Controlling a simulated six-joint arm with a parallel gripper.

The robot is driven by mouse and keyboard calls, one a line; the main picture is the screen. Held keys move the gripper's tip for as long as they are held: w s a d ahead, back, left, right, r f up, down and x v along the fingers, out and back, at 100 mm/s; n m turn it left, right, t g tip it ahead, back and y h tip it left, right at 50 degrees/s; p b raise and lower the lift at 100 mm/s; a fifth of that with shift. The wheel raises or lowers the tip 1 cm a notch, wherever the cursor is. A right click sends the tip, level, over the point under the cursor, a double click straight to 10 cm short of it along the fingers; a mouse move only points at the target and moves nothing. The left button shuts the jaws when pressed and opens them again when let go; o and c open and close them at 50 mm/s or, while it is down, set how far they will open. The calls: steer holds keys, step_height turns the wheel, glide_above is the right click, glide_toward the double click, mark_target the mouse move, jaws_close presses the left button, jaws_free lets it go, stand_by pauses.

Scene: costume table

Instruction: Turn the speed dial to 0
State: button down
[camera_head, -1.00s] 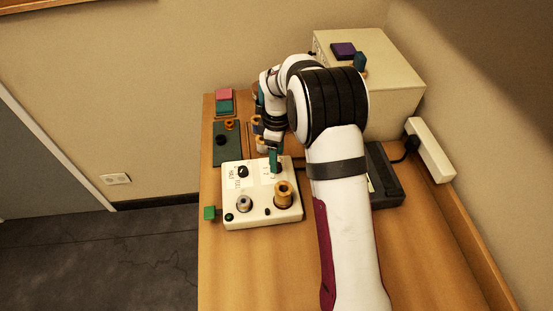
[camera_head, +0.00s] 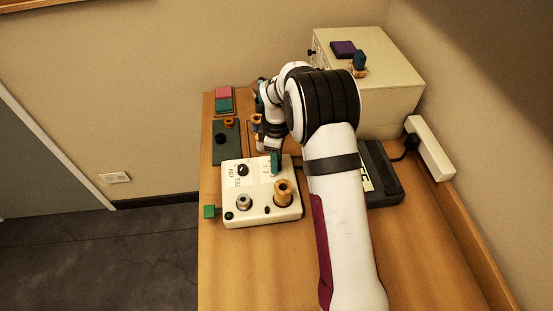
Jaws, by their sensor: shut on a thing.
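A cream control box (camera_head: 262,213) sits on the wooden table, with labels and several knobs on its top. A black dial (camera_head: 243,170) at the back left of the box stands clear of my gripper. My gripper (camera_head: 276,163), with teal fingers, points down at the back right of the box. It is shut on a dial there, which the fingers hide. The dial's pointer and most of its scale cannot be read at this size.
A silver knob (camera_head: 244,202) and a tall brass knob (camera_head: 283,193) stand at the front of the box. A dark green plate (camera_head: 226,143) lies behind. A beige cabinet (camera_head: 388,98) and a black device (camera_head: 384,181) are to the right.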

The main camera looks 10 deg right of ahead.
steer(key=shift+m, duration=0.3)
steer(key=m, duration=0.8)
steer(key=shift+m, duration=0.3)
steer(key=m, duration=0.4)
steer(key=shift+m, duration=2.2)
steer(key=c, duration=0.6)
jaws_free()
steer(key=shift+o, duration=0.2)
